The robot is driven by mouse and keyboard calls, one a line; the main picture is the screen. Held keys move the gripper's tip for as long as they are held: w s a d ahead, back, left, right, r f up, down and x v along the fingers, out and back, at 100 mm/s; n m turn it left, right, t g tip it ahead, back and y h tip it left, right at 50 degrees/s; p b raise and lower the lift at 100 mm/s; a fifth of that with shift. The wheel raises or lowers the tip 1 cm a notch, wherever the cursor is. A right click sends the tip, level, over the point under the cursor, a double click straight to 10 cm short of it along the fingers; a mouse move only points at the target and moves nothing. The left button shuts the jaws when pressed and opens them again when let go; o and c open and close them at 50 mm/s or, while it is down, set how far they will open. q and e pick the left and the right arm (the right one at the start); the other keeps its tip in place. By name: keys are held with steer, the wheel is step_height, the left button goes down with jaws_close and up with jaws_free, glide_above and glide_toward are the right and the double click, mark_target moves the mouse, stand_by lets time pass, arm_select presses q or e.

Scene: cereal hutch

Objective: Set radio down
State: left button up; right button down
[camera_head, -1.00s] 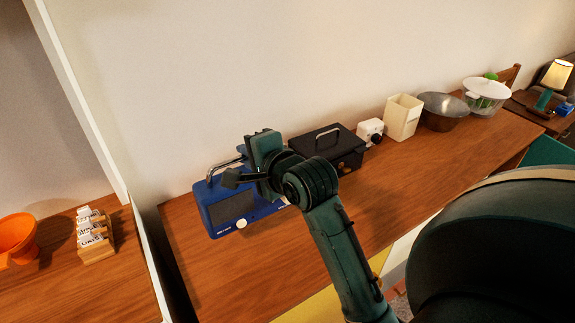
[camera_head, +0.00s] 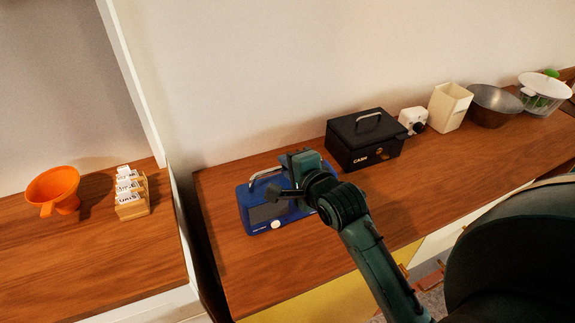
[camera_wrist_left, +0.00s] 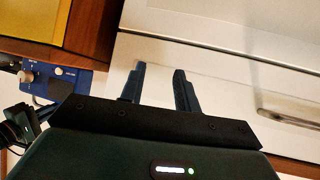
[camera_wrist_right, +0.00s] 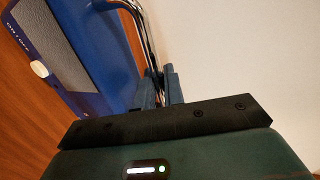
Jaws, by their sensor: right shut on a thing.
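The radio (camera_head: 258,214) is blue with a grey speaker front, a pale knob and a chrome handle. In the head view it is low over the left part of the wooden counter (camera_head: 225,270); I cannot tell whether its base touches. My right gripper (camera_head: 283,182) is shut on the handle. The right wrist view shows the fingers (camera_wrist_right: 160,88) at the chrome handle (camera_wrist_right: 143,30), with the radio body (camera_wrist_right: 95,45) to the left. My left gripper (camera_wrist_left: 158,82) is open and empty before a white drawer front. The radio (camera_wrist_left: 72,82) also shows at that view's left.
A black cash box (camera_head: 363,142) stands right of the radio. Beyond it are a small white device (camera_head: 412,120), a cream container (camera_head: 449,108) and a metal bowl (camera_head: 492,105). An orange funnel (camera_head: 55,188) and a card rack (camera_head: 131,194) stand on the left surface. The counter's front left is bare.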

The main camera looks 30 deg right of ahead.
steer(key=c, duration=1.5)
jaws_free()
steer(key=shift+f, duration=0.1)
arm_select(q)
steer(key=shift+f, duration=0.1)
